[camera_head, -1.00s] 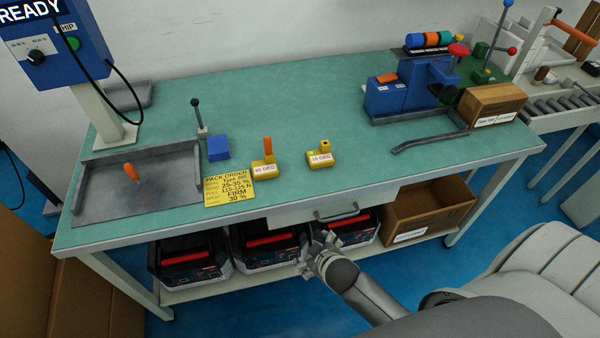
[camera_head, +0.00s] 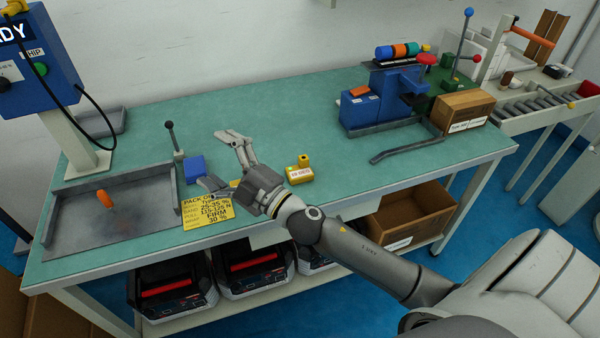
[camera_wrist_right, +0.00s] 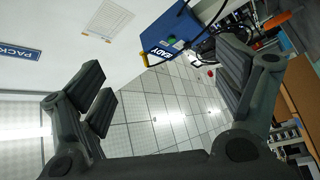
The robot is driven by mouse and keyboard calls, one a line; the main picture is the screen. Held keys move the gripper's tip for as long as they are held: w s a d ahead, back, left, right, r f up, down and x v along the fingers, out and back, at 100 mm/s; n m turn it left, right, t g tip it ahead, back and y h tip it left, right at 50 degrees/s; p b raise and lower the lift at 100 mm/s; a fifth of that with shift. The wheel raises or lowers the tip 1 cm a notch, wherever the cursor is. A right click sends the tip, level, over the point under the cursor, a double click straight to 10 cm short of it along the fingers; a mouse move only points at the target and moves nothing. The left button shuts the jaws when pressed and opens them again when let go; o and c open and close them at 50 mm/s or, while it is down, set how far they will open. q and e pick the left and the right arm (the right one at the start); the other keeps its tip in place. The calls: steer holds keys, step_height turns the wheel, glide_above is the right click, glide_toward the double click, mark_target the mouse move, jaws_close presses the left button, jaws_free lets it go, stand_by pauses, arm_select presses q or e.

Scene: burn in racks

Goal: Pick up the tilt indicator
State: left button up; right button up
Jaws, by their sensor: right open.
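No part is labelled as the tilt indicator, so I cannot tell for certain which it is. A small orange piece (camera_head: 104,199) stands in the grey tray (camera_head: 75,232) at the left of the bench. A yellow labelled block with a short post (camera_head: 299,172) stands right of my right gripper (camera_head: 217,160). Another yellow block, which held an upright orange piece, is almost wholly hidden behind that gripper. The right gripper is open over the bench; its spread fingers, with nothing between them, show in the right wrist view (camera_wrist_right: 165,88). My left gripper is out of view.
A blue block (camera_head: 194,168) and a black-knobbed lever (camera_head: 171,140) stand left of my fingers. A yellow pack-order card (camera_head: 207,213) lies at the front. A blue machine (camera_head: 375,100) and a cardboard box (camera_head: 462,110) stand at the right. The bench (camera_head: 290,110) behind the gripper is clear.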

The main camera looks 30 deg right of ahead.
steer(key=s+a+r+n+g+y, duration=0.1)
steer(key=a+r+n+g+y, duration=0.35)
steer(key=n, duration=0.45)
steer(key=n+g+h+b, duration=0.1)
steer(key=n+g+h, duration=0.8)
steer(key=h, duration=0.4)
glide_toward(298, 168)
steer(key=shift+w+d+f+m+g, duration=0.25)
steer(key=shift+w+f+m+g, duration=0.1)
steer(key=shift+w+f, duration=0.15)
steer(key=shift+w+d+f+m+g, duration=0.25)
steer(key=shift+w+f+g, duration=0.05)
steer(key=shift+w+f, duration=0.15)
steer(key=shift+a+p+x, duration=0.2)
steer(key=shift+p+x, duration=0.2)
steer(key=shift+x, duration=1.05)
steer(key=shift+a+p+x, duration=0.2)
steer(key=shift+p+x, duration=0.2)
steer(key=shift+x, duration=1.05)
steer(key=shift+c, duration=0.4)
